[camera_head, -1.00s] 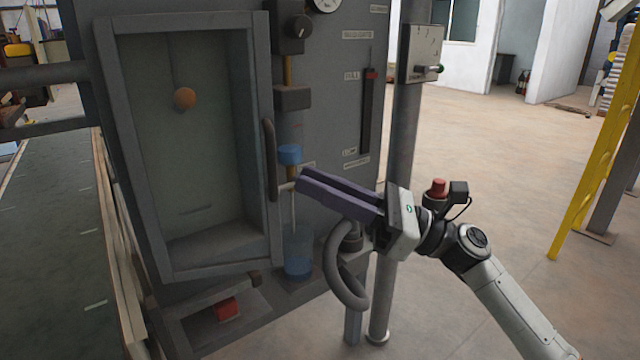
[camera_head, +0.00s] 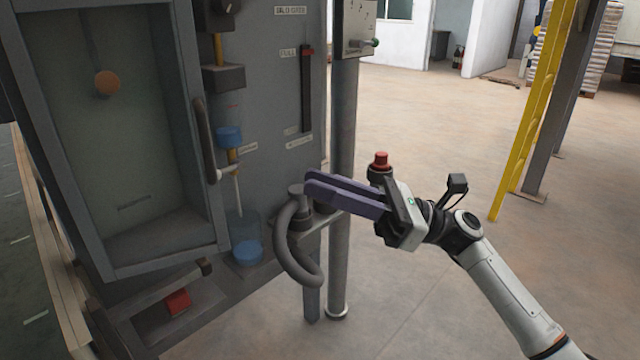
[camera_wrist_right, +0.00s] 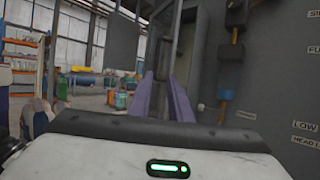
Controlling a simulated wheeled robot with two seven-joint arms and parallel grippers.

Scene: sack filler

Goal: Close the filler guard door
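The filler guard door (camera_head: 192,112) is a grey frame around a see-through pane at the left of the head view. An upright grey handle (camera_head: 206,150) sits on its right side. I cannot tell for sure how far it stands from the machine front. My right gripper (camera_head: 308,186) has two purple fingers pointing left, apart from the handle and to its right. In the wrist view the fingers (camera_wrist_right: 163,84) have a gap between them and hold nothing. A grey framed part (camera_wrist_right: 171,55) shows beyond them. My left gripper is out of view.
A grey post (camera_head: 343,130) with a switch box (camera_head: 355,28) stands behind my right gripper. A thick curved hose (camera_head: 290,245) hangs below it. A red button (camera_head: 381,161) shows just behind the gripper.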

